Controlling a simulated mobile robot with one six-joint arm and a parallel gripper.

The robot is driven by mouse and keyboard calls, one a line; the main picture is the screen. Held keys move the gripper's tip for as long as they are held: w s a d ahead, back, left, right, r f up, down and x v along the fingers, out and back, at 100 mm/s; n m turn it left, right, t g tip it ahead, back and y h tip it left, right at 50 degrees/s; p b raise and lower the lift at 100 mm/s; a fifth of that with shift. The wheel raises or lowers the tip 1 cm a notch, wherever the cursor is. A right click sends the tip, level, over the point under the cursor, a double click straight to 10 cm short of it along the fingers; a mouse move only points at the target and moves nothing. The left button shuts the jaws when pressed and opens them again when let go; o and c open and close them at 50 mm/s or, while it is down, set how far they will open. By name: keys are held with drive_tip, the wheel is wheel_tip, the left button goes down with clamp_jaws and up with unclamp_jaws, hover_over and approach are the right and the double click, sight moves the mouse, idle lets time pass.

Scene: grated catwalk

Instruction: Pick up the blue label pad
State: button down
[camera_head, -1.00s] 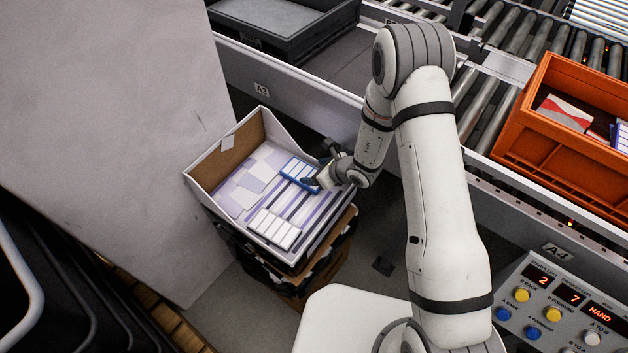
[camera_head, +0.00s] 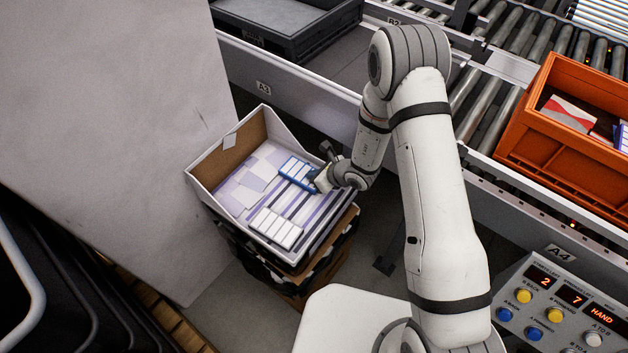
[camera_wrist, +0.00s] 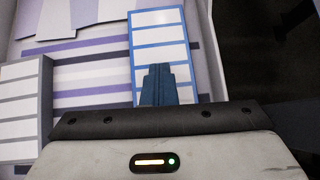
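The blue label pad (camera_head: 297,173), white labels in a blue frame, is at the right side of an open cardboard box (camera_head: 208,178). In the wrist view the pad (camera_wrist: 160,42) runs straight ahead of my gripper (camera_wrist: 158,84). My gripper (camera_head: 318,181) reaches in from the right. Its dark finger overlaps the near end of the pad, and the fingers look shut on that end. The lower finger is hidden. Any gap between the pad and the sheets under it is too small to tell.
A pale label pad (camera_head: 275,228) lies nearer the front of the box on purple-white sheets. A grey panel (camera_head: 120,110) stands to the left. The conveyor edge (camera_head: 300,95) runs behind, with an orange crate (camera_head: 545,150) at right. A control box (camera_head: 560,300) is front right.

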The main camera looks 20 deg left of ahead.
drive_tip(key=shift+s+d+f, duration=0.25)
drive_tip(key=shift+s+f, duration=0.05)
drive_tip(key=shift+f, duration=0.25)
drive_tip(key=shift+s+d+f, duration=0.25)
drive_tip(key=shift+f, duration=0.25)
drive_tip(key=shift+w+r, duration=0.1)
drive_tip(key=shift+r, duration=0.1)
wheel_tip(320, 180, up, 10)
drive_tip(key=p, duration=0.1)
drive_tip(key=shift+w+a+p, duration=0.15)
drive_tip(key=shift+w+p, duration=0.15)
drive_tip(key=shift+w, duration=0.05)
drive_tip(key=shift+f, duration=0.1)
drive_tip(key=shift+c, duration=2.2)
unclamp_jaws()
